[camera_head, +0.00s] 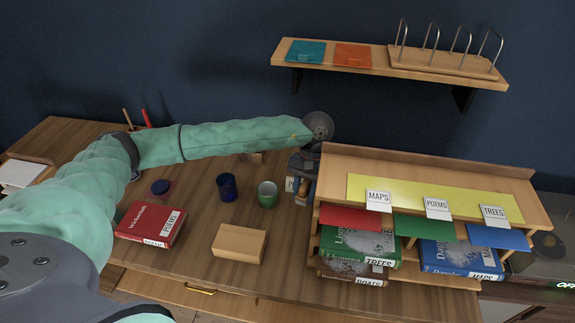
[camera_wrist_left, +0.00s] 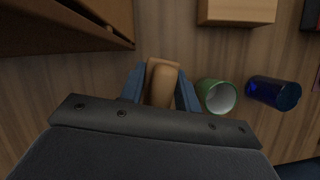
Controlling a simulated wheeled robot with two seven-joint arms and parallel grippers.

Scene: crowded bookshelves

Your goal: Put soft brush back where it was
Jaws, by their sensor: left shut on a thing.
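The soft brush (camera_wrist_left: 163,84) shows in the left wrist view as a light wooden block with a rounded tan handle, between the two blue-grey fingers. My left gripper (camera_head: 300,192) is shut on it, pointing down at the desk just left of the shelf unit. In the head view the brush (camera_head: 301,199) shows only as a small brown bit by the fingers. Its bristles are hidden, and I cannot tell whether it touches the desk. My right gripper is not in view.
A green cup (camera_head: 267,194) and a blue cup (camera_head: 227,187) stand close left of the gripper. A wooden block (camera_head: 239,243) and a red book (camera_head: 150,222) lie nearer the front. The shelf unit (camera_head: 530,205) with labelled books is close right. A wall shelf (camera_head: 375,69) hangs above.

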